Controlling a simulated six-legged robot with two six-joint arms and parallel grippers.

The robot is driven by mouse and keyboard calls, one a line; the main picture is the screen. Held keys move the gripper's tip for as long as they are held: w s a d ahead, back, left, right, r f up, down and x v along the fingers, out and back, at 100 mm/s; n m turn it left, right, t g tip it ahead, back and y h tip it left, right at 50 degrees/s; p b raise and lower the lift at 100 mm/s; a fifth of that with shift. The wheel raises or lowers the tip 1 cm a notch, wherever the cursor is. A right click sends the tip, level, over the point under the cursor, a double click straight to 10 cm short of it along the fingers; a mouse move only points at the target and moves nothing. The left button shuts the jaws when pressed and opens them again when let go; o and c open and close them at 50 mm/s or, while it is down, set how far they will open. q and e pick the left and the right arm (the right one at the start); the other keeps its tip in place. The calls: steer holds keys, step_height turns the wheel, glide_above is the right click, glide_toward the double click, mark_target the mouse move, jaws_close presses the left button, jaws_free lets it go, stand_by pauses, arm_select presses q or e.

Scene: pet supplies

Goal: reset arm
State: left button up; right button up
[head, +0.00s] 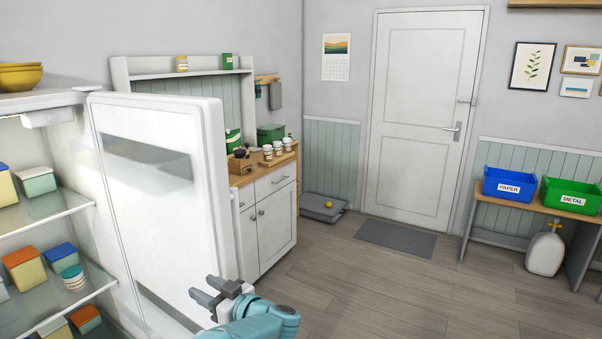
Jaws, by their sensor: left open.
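My left gripper (214,296) shows at the bottom of the head view, with dark grey fingers on a teal arm. Its fingers are apart and nothing is between them. It is in front of the lower right part of the open white fridge door (165,180); I cannot tell whether it touches the door. My right gripper is not in view.
The open fridge at left has glass shelves (45,208) with several containers. A white cabinet (275,222) with small items stands behind the door. A bench (540,207) at right holds a blue paper bin (510,186) and green metal bin (570,197). The middle floor (370,290) is clear.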

arm_select(q)
steer(key=s+a+f+m+t+h, duration=0.1)
steer(key=a+f+m, duration=0.25)
steer(key=f, duration=0.25)
steer(key=s+a+f+m+h, duration=0.1)
steer(key=s+a+f+m, duration=0.1)
steer(key=a+f, duration=0.35)
steer(key=s+d+f+m+h, duration=0.2)
steer(key=s+f+m+h, duration=0.15)
steer(key=f+h, duration=0.45)
steer(key=s+d+f+m+g+h, duration=0.1)
steer(key=s+d+f+g+h, duration=0.2)
steer(key=s+f, duration=0.4)
steer(key=s+d+f+h, duration=0.2)
steer(key=s+d+f, duration=0.35)
steer(key=s, duration=0.35)
steer(key=s+d+f+g+h, duration=0.1)
steer(key=s+d+g+h, duration=0.3)
steer(key=s, duration=1.2)
steer(key=d+g, duration=0.2)
steer(key=d, duration=0.2)
steer(key=shift+s+d+g, duration=0.15)
steer(key=shift+s+g, duration=0.1)
steer(key=shift+g, duration=0.15)
steer(key=shift+s+f, duration=0.1)
